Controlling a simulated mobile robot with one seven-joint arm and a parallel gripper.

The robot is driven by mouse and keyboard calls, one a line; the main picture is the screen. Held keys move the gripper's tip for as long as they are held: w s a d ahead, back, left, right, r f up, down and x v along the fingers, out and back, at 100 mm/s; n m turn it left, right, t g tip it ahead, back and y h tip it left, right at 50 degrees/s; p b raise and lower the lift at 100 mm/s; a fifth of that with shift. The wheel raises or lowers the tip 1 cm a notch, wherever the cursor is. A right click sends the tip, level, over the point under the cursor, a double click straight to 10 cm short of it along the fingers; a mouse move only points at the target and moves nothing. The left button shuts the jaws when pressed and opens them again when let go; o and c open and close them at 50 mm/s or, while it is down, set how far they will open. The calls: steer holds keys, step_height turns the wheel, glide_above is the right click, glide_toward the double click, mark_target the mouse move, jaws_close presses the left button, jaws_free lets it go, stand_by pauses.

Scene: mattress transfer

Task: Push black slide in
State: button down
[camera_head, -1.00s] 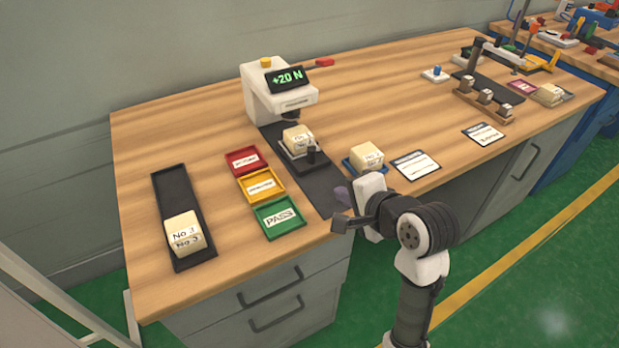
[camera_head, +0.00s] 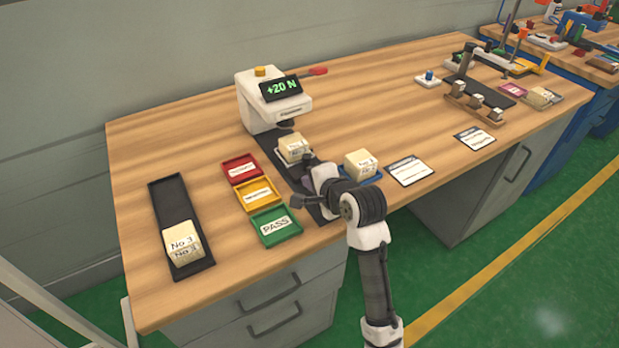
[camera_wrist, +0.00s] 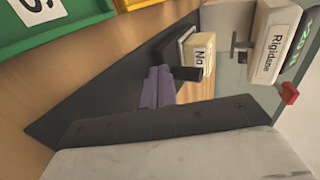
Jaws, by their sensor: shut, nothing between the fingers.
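The black slide (camera_wrist: 178,48) sits on a long dark track (camera_head: 322,212) under the white press. It carries a cream block (camera_head: 293,148), whose "No" label shows in the wrist view. The slide's black knob (camera_head: 310,159) stands on its near side. My gripper (camera_wrist: 155,85) has purple fingers and is shut and empty. It is low over the track, just in front of the knob (camera_wrist: 178,72). I cannot tell whether the fingertips touch the knob. In the head view, my wrist hides part of the fingers and the track.
The white press (camera_head: 270,100) reads +20 N and has a red lever. Red (camera_head: 241,180), yellow (camera_head: 257,205) and green (camera_head: 275,240) trays lie left of the track. A second block (camera_head: 361,164) on a blue tray stands close right of my wrist.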

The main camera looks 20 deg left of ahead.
mark_target(295, 169)
steer(key=shift+w+a, duration=0.15)
steer(key=shift+a, duration=0.05)
steer(key=shift+w+a+r+p, duration=0.1)
steer(key=shift+r+p, duration=0.05)
steer(key=shift+p, duration=0.15)
steer(key=a+p, duration=0.1)
steer(key=w+a+r+p, duration=0.1)
steer(key=p, duration=0.1)
steer(key=shift+w+r+p, duration=0.1)
steer(key=shift+w+p, duration=0.2)
steer(key=shift+w+a+p, duration=0.4)
steer(key=shift+a+p, duration=0.05)
steer(key=shift+p, duration=0.6)
steer(key=shift+w+a+f+p, duration=0.15)
steer(key=shift+a+f+p, duration=0.2)
steer(key=shift+f+p, duration=0.35)
steer(key=shift+f, duration=0.15)
